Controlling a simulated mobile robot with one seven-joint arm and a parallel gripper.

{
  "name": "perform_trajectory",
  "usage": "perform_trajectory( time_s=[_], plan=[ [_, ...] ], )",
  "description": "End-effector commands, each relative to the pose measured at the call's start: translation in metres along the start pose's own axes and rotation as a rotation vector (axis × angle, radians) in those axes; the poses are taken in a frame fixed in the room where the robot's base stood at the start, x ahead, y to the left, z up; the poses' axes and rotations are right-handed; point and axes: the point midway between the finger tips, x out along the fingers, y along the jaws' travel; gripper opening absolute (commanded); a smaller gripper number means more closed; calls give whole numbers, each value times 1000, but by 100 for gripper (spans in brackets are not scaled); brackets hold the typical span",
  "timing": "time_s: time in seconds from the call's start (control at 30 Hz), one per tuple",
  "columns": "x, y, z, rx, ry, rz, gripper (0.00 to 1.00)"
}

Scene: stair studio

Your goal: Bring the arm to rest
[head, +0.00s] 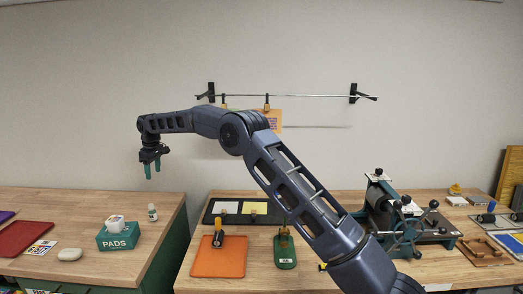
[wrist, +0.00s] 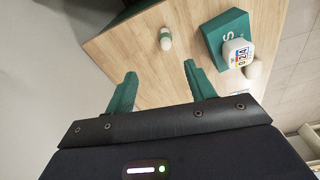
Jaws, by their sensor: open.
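My arm reaches up from the lower right of the head view and bends over to the left. My gripper (head: 152,171) hangs from its end, pointing down, above the right part of the left wooden table (head: 80,200). In the wrist view my gripper (wrist: 158,85) shows its two green fingers spread apart, with nothing between them. It touches nothing.
The right table holds an orange mat (head: 219,257) and a press (head: 400,220). A wall rail (head: 310,95) is behind my arm.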

Motion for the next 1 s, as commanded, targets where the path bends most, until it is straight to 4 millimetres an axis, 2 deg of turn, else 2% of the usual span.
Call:
perform_trajectory(
  time_s=[0.03, 0.2, 0.57, 0.77, 0.87, 1.0],
  plan=[
    [-17, 1, 8, 27, 17, 5, 55],
    [-64, 0, 33, 121, 74, 16, 55],
    [-149, -7, 103, 333, 192, 33, 55],
    [-189, -8, 156, 449, 244, 46, 55],
    [-207, -5, 190, 503, 260, 58, 55],
    [-230, 2, 244, 576, 272, 81, 55]
  ],
)
